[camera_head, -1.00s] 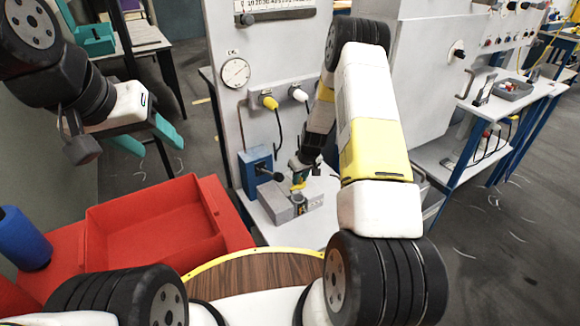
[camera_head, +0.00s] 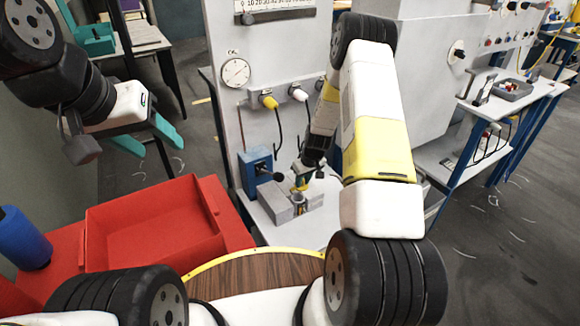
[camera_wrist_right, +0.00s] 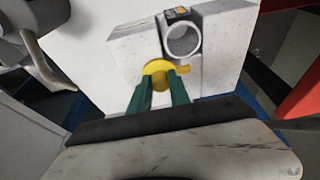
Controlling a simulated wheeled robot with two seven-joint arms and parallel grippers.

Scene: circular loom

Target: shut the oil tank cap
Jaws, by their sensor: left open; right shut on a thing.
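The oil tank looks like a light grey block (camera_head: 278,207) on a white shelf, with a round open collar (camera_wrist_right: 183,38) on it. My right gripper (camera_wrist_right: 159,82) is shut on a yellow cap (camera_wrist_right: 157,68) with a small tab at its right side. The cap is beside the collar, not over it; I cannot tell its height above the block. In the head view the right gripper (camera_head: 303,180) is small and partly hidden by my arm. My left gripper (camera_head: 161,146) is open and empty, up at the left, far from the tank.
A blue device (camera_head: 257,168) with a black knob stands just left of the block. A yellow plug (camera_head: 270,102) and a white plug (camera_head: 299,93) with hanging cables are on the panel above. A red bin (camera_head: 150,230) is at the left front. A wooden round surface (camera_head: 260,275) lies nearest.

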